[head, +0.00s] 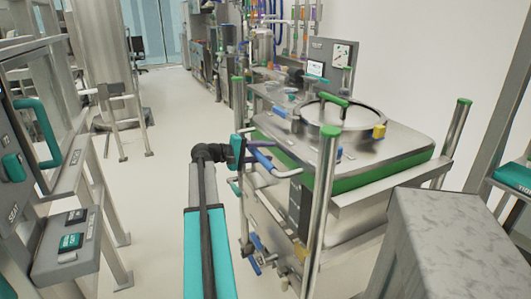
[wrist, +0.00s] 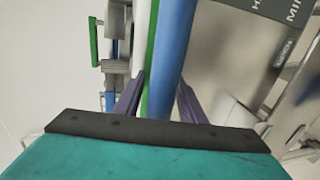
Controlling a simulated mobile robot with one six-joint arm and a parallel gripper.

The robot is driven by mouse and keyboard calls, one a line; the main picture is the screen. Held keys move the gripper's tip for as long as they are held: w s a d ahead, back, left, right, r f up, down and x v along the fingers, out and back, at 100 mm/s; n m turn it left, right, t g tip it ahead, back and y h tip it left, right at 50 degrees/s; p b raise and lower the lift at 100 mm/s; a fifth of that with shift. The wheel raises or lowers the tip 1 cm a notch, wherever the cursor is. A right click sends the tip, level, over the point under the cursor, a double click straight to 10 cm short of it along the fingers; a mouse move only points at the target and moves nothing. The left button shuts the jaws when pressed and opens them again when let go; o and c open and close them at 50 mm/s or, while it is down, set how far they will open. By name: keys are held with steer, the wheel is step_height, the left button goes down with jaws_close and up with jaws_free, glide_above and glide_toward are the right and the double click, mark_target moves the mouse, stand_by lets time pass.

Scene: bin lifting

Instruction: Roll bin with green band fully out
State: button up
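The bin with the green band (head: 345,172) stands right of centre in the head view, a steel box with a round lid on top. Blue handles stick out from its near left side, the upper one (head: 263,159) at my gripper (head: 243,152). In the wrist view my gripper's purple fingers (wrist: 158,97) lie on either side of a long blue bar (wrist: 172,62), with a green strip along its left. I cannot tell whether the fingers press on the bar or only surround it. The bin's lower part is partly hidden by a steel post.
Steel posts with green caps (head: 326,190) stand at the bin's corners. A grey steel box (head: 455,235) stands at the near right. A cabinet with teal handles (head: 45,130) lines the left. Pale floor (head: 160,185) is open between them.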

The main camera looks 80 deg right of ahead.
steer(key=shift+r, duration=0.15)
steer(key=v, duration=1.4)
